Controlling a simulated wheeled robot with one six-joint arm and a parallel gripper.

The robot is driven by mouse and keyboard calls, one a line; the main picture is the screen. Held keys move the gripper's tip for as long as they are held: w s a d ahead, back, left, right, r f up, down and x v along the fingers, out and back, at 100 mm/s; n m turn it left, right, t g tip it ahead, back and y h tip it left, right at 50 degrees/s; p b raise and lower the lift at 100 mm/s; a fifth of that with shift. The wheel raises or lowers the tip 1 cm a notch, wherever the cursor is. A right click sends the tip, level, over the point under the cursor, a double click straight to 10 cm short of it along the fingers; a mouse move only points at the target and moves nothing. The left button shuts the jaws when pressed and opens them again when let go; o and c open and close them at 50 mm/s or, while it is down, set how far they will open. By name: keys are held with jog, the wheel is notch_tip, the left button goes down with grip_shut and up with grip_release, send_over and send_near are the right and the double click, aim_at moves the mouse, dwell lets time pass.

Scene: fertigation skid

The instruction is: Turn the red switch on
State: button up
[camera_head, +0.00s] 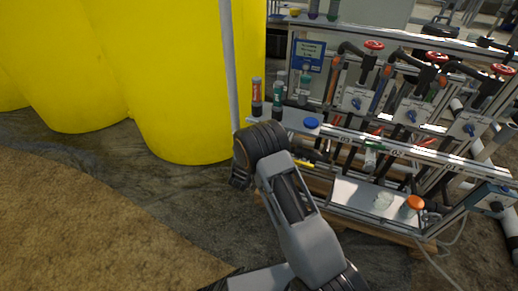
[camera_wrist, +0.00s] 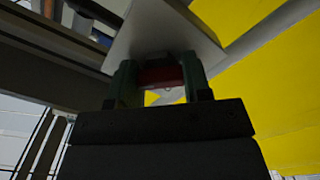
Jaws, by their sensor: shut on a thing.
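In the wrist view, my gripper (camera_wrist: 160,80) has its two dark green fingers on either side of a small red part, which looks like the red switch (camera_wrist: 160,75). The fingers are shut on it. The red part sits against the underside of a pale grey box or plate (camera_wrist: 165,28). Most of the switch is hidden between the fingers, and its on or off position cannot be told. In the head view, my arm reaches up to the left end of the skid; the fingertips and the red switch are hidden there.
A large yellow tank (camera_head: 185,80) stands left of the skid, close behind a grey upright pole (camera_head: 229,60). The skid frame (camera_head: 430,155) carries red handwheels (camera_head: 374,45), blue knobs and pipes. An orange-capped container (camera_head: 414,203) stands low at right. Floor at left is clear.

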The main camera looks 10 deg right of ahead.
jog(key=shift+m, duration=0.3)
jog(key=o, duration=0.9)
jog(key=p+v, duration=0.3)
jog(key=v, duration=1.1)
jog(key=shift+r, duration=0.15)
